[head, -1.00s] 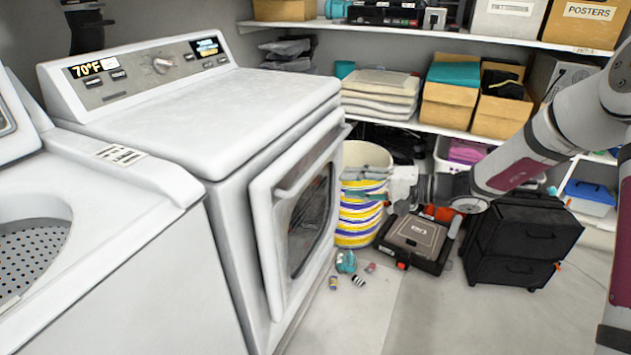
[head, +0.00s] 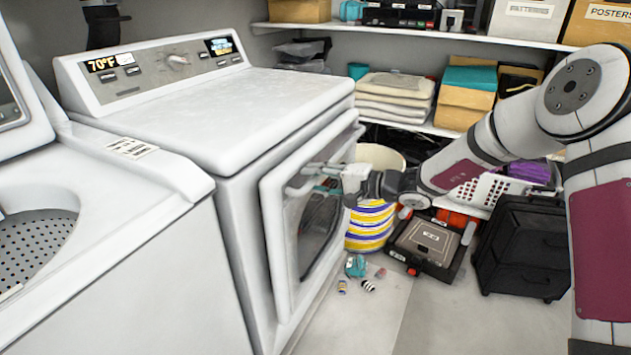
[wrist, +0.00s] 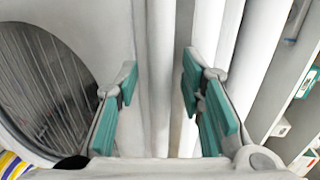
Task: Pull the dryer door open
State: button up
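The white dryer (head: 215,110) stands in the middle left of the head view. Its door (head: 280,240), with a dark round window, faces right and sits slightly proud of the body; I cannot tell if it is ajar. The door's handle bar (head: 298,189) runs along its upper part. My gripper (head: 325,172) is at the handle, with its teal-padded fingers spread. In the wrist view my gripper (wrist: 158,90) is open, and a pale bar that looks like the handle (wrist: 160,50) runs between the fingers. Contact cannot be told.
A white washer (head: 120,240) with an open lid is at the left. A striped bucket (head: 368,228), a black case (head: 428,245) and a black drawer unit (head: 525,255) stand right of the door. Small items (head: 355,265) lie on the floor.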

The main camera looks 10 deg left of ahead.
jog(key=shift+a, duration=0.2)
grip_shut()
